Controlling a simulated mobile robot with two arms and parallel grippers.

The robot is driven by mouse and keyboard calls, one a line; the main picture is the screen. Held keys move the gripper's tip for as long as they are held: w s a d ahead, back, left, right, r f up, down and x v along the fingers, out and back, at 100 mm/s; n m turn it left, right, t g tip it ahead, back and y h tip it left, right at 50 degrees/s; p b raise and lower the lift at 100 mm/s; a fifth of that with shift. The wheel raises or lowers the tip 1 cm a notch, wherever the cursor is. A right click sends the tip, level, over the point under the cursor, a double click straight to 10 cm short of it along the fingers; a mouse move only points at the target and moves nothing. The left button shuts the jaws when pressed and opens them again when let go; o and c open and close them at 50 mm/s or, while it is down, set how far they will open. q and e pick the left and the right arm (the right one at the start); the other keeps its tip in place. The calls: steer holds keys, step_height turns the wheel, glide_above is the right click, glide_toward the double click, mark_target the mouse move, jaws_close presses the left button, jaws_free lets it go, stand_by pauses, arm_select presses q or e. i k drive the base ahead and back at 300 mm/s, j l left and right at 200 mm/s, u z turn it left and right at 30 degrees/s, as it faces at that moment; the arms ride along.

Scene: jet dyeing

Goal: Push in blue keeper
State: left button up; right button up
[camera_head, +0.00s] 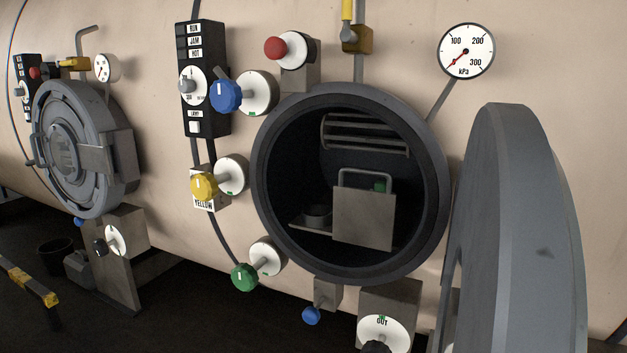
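Two blue parts are near the open round port (262,150). A small blue knob (311,316) sticks out on a short stem from a grey bracket (328,292) under the port's lower rim. A larger blue knob (225,96) with a white mark stands out from a white dial (258,93) at the port's upper left. No label shows which one is the keeper. The thick grey door (510,230) stands swung open at the right. Neither of my grippers is in view.
A yellow knob (204,186), a green knob (245,277) and a red button (276,48) surround the port. A dial marked OUT (383,334) sits below it. Inside is a grey plate with a handle (364,217). A second, closed door (65,150) is at the left.

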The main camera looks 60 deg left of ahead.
mark_target(311, 315)
steer(key=u, duration=1.65)
